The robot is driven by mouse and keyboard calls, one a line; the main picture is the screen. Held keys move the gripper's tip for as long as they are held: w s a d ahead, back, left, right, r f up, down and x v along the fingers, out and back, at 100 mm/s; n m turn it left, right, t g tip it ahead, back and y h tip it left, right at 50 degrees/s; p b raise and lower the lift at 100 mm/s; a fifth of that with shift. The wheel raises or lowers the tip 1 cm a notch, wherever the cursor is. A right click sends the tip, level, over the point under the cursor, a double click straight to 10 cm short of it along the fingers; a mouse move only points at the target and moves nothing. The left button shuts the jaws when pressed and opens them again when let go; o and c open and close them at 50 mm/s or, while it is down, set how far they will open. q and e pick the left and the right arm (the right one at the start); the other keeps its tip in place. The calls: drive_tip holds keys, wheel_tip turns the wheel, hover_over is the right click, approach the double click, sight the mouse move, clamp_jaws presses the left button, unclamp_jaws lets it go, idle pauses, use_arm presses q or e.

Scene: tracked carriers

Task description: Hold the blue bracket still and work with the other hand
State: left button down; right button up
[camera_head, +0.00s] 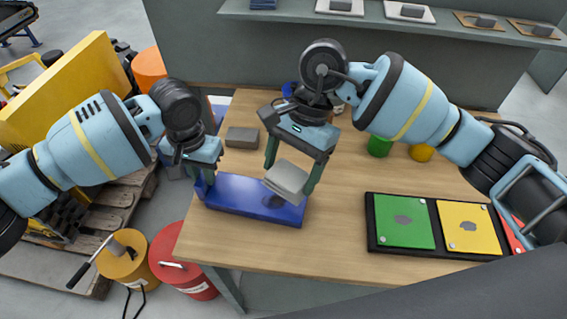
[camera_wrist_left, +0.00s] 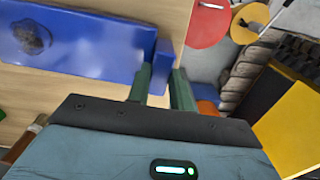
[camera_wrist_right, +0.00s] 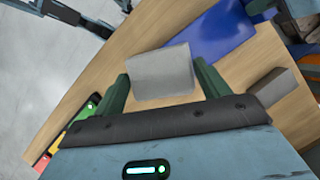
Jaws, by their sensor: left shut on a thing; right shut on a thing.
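The blue bracket (camera_head: 235,193) lies on the wooden table near its front left edge, with a short upright flange at its left end. My left gripper (camera_head: 203,183) is shut on that flange, which shows between its fingers in the left wrist view (camera_wrist_left: 163,62). A dark smudge (camera_wrist_left: 33,38) marks the bracket's flat top. My right gripper (camera_head: 289,184) is shut on a pale grey block (camera_head: 288,175), seen between its fingers in the right wrist view (camera_wrist_right: 160,72). The block is at the bracket's right part; I cannot tell whether they touch.
A grey-brown block (camera_head: 242,137) lies behind the bracket. A dark tray (camera_head: 372,243) with green, yellow and red plates lies at the right. A green object (camera_head: 380,146) and a yellow one (camera_head: 421,153) stand farther back. Red (camera_head: 183,265) and yellow drums stand on the floor.

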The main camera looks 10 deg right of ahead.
drive_tip(key=shift+f, duration=0.15)
drive_tip(key=shift+f, duration=3.75)
drive_tip(key=shift+w+a+f, duration=0.1)
drive_tip(key=shift+w+a, duration=0.2)
drive_tip(key=shift+a, duration=0.4)
drive_tip(key=shift+w+a+f, duration=0.1)
drive_tip(key=shift+w+a, duration=0.2)
drive_tip(key=shift+a, duration=0.4)
drive_tip(key=shift+c, duration=0.3)
drive_tip(key=shift+w+a, duration=0.4)
drive_tip(key=shift+a, duration=0.45)
drive_tip(key=shift+w+a, duration=0.35)
drive_tip(key=shift+a, duration=0.45)
drive_tip(key=shift+s+d, duration=0.45)
drive_tip(key=shift+d, duration=0.6)
drive_tip(key=shift+s+d, duration=0.45)
drive_tip(key=shift+d, duration=0.6)
drive_tip(key=shift+s+d, duration=0.45)
drive_tip(key=shift+d, duration=0.6)
drive_tip(key=shift+r, duration=4.15)
use_arm(q)
drive_tip(key=c, duration=1.2)
unclamp_jaws()
drive_tip(key=shift+o, duration=0.2)
